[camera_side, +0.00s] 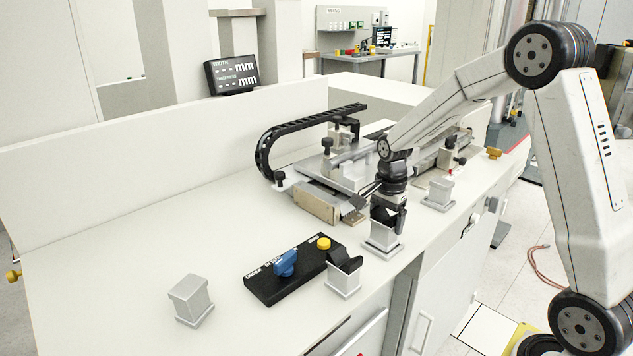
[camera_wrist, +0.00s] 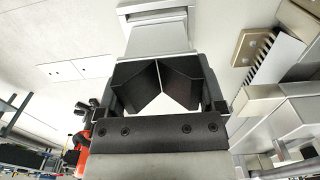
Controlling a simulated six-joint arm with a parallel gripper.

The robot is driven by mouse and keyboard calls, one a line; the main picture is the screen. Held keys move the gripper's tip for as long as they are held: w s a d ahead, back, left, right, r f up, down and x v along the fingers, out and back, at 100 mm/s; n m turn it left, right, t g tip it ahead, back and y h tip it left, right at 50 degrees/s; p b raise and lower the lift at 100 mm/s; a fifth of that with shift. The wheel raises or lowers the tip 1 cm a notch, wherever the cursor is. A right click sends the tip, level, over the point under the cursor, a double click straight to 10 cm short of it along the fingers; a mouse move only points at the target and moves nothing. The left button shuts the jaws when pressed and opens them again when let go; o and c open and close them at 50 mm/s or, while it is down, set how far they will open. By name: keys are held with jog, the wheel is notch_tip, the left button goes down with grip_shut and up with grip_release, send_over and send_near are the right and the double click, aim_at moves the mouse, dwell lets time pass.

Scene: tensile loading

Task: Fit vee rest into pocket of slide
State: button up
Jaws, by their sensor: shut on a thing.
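A black vee rest (camera_wrist: 158,86) sits between the two fingers of my gripper (camera_wrist: 162,92) in the wrist view, its notch clearly visible. My gripper (camera_side: 387,212) is shut on it. In the side view my gripper is directly over a square grey stand (camera_side: 383,243) near the bench's front edge; this stand also shows just beyond the vee rest in the wrist view (camera_wrist: 158,40). I cannot tell whether the vee rest still touches the stand. The metal slide (camera_side: 330,190) lies behind and left of my gripper. Its pocket cannot be made out.
Another grey stand (camera_side: 343,280) holds a black vee piece. Other grey stands (camera_side: 190,300) and (camera_side: 438,195) look empty. A black control box (camera_side: 293,270) has a blue knob and yellow button. A black cable chain (camera_side: 265,150) curves beside the slide.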

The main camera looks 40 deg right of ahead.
aim_at(387, 219)
jog(key=shift+f, duration=0.5)
jog(key=o, duration=1.3)
jog(key=shift+f, duration=0.15)
notch_tip(387, 219, up, 12)
jog(key=shift+r, duration=0.2)
